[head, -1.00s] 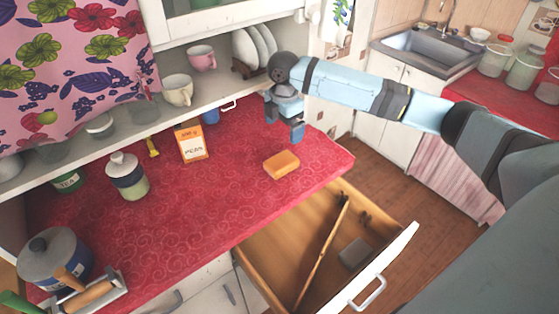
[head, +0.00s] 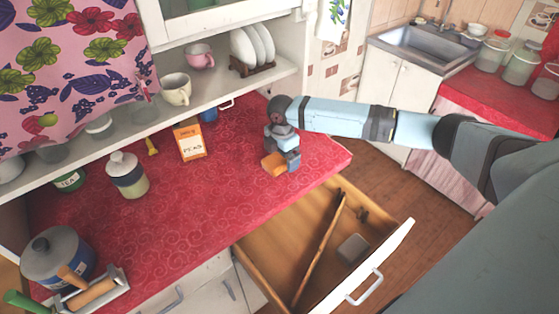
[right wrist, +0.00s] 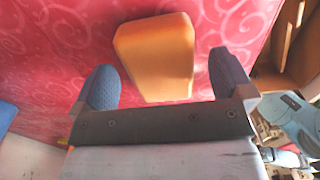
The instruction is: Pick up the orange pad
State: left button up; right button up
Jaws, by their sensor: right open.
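The orange pad (head: 272,163) lies on the red counter (head: 225,195) near its right end. My right gripper (head: 284,164) is low over the counter at the pad and hides its right part in the head view. In the right wrist view the pad (right wrist: 155,55) lies ahead of and partly between the two fingertips (right wrist: 165,82). The jaws are open, with a gap on either side of the pad. My left gripper is in neither view.
An open drawer (head: 290,240) below the counter holds a long stick and a grey block (head: 352,248). An orange carton (head: 189,141) and a lidded jar (head: 127,175) stand left of the pad. A shelf (head: 215,95) with cups and plates runs behind.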

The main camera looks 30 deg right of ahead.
jog(key=c, duration=1)
jog(key=shift+r, duration=0.15)
